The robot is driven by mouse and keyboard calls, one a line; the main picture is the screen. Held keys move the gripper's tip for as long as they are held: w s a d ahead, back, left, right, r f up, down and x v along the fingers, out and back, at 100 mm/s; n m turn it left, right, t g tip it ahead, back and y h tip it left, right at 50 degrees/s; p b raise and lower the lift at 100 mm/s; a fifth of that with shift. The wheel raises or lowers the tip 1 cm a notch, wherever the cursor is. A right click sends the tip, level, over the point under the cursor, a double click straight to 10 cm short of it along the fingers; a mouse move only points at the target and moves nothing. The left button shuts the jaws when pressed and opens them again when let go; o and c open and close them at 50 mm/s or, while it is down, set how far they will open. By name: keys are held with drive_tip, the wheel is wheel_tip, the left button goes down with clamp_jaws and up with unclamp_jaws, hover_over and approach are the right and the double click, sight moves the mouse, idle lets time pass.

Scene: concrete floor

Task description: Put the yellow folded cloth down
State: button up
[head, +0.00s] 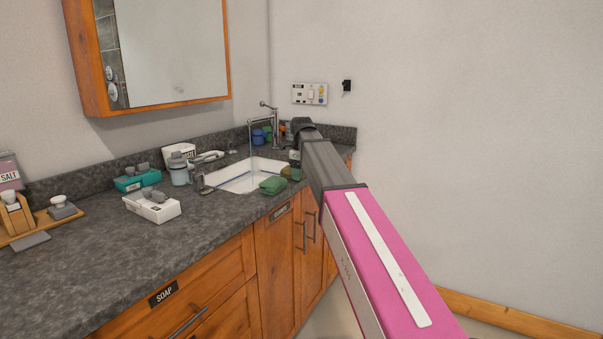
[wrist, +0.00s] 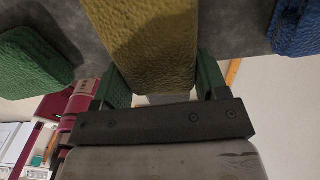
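The yellow folded cloth (wrist: 150,45) fills the space between the two green fingers of my gripper (wrist: 165,85) in the wrist view. Its sides meet the fingers, so my gripper looks shut on it. In the head view the yellow cloth (head: 286,172) shows as a small olive patch at the counter's front edge, right of the sink. My gripper (head: 294,160) hides part of it there. The cloth is at or just above the grey counter (wrist: 75,22); I cannot tell whether it touches.
A green folded cloth (head: 272,185) lies left of the yellow one, also in the wrist view (wrist: 30,62). A blue cloth (wrist: 297,28) is on the other side. The white sink (head: 240,175), with water running from a tap, is close by. Boxes and a cup stand further left.

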drive_tip(key=shift+o, duration=1.2)
wheel_tip(320, 180, up, 12)
drive_tip(key=shift+r, duration=0.15)
